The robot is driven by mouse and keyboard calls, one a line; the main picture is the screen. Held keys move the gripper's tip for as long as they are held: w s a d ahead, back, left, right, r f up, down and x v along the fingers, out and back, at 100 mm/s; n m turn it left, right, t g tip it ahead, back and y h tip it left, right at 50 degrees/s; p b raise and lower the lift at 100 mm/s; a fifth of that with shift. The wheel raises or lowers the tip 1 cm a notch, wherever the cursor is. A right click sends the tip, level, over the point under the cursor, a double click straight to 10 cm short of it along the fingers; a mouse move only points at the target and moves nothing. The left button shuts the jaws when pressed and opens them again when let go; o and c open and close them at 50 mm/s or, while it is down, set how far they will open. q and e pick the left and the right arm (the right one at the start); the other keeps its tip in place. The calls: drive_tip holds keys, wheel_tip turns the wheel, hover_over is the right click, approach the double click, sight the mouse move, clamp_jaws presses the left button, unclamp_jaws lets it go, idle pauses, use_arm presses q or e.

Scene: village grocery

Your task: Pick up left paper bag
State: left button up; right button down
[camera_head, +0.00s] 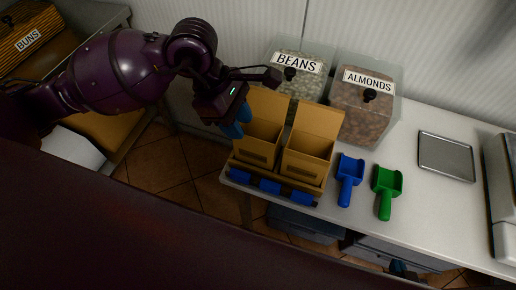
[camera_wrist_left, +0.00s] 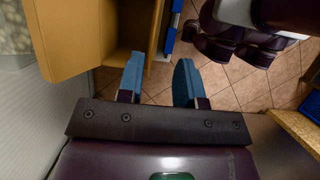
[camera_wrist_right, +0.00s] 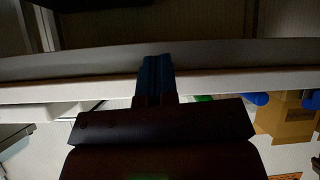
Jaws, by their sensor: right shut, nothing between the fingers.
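Two open brown paper bags stand side by side in a brown holder (camera_head: 277,183) on the counter. The left paper bag (camera_head: 256,151) also shows in the left wrist view (camera_wrist_left: 70,38), with its open top facing the camera. The right paper bag (camera_head: 306,166) stands just beside it. My left gripper (camera_head: 236,122) is at the left side of the left bag, near its upper rim. Its blue fingers are apart and empty in the left wrist view (camera_wrist_left: 159,80); I cannot tell whether one touches the bag. My right gripper (camera_wrist_right: 154,77) is shut and empty near the counter edge.
Bins of beans (camera_head: 297,76) and almonds (camera_head: 364,105) stand behind the bags. A blue scoop (camera_head: 348,180) and a green scoop (camera_head: 386,190) lie right of them. A metal tray (camera_head: 446,157) lies further right. Bare counter (camera_head: 440,215) is in front of the tray.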

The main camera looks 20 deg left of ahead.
sight(255, 144)
use_arm(q)
drive_tip(key=shift+w+b+x, duration=0.2)
drive_tip(key=shift+b+x, duration=0.1)
drive_tip(key=shift+x, duration=1.65)
drive_tip(key=shift+w+b+x, duration=0.2)
drive_tip(key=shift+b+x, duration=0.05)
drive_tip(key=shift+x, duration=1.75)
drive_tip(key=shift+d, duration=0.1)
clamp_jaws()
